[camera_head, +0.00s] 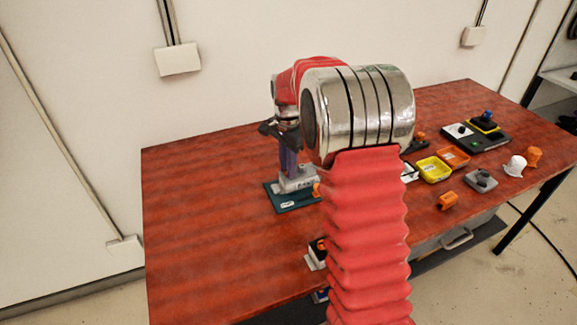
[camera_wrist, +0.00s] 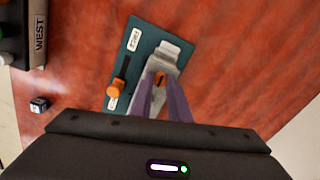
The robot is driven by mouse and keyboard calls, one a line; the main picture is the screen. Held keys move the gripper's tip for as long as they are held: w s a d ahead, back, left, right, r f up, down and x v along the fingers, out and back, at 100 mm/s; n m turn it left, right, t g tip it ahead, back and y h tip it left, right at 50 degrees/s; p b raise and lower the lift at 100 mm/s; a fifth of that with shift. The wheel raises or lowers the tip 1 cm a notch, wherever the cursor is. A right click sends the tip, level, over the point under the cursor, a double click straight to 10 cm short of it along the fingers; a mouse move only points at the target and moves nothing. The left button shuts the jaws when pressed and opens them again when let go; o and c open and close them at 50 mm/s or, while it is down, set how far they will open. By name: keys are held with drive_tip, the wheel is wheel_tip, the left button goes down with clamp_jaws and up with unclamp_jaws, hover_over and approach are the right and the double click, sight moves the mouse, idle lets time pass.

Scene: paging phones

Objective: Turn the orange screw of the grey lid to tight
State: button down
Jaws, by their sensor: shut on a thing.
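A grey lid (camera_wrist: 166,56) sits on a teal base plate (camera_wrist: 140,47) in the wrist view. Its orange screw (camera_wrist: 160,78) shows between the tips of my gripper's purple fingers (camera_wrist: 162,84). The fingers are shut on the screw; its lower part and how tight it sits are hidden. In the head view my gripper (camera_head: 289,168) points straight down onto the grey lid (camera_head: 297,183) on the teal plate (camera_head: 289,205). The screw itself cannot be made out there.
An orange knob (camera_wrist: 114,90) on a black lever stands on the plate, left of my fingers. A yellow tray (camera_head: 433,169), an orange tray (camera_head: 453,157) and several small parts lie right of my arm. The table's left side is clear.

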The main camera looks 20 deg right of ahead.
idle(0.4)
drive_tip(key=c, duration=1.9)
unclamp_jaws()
drive_tip(key=shift+c, duration=0.2)
wheel_tip(320, 180, up, 14)
drive_tip(key=shift+f, duration=0.15)
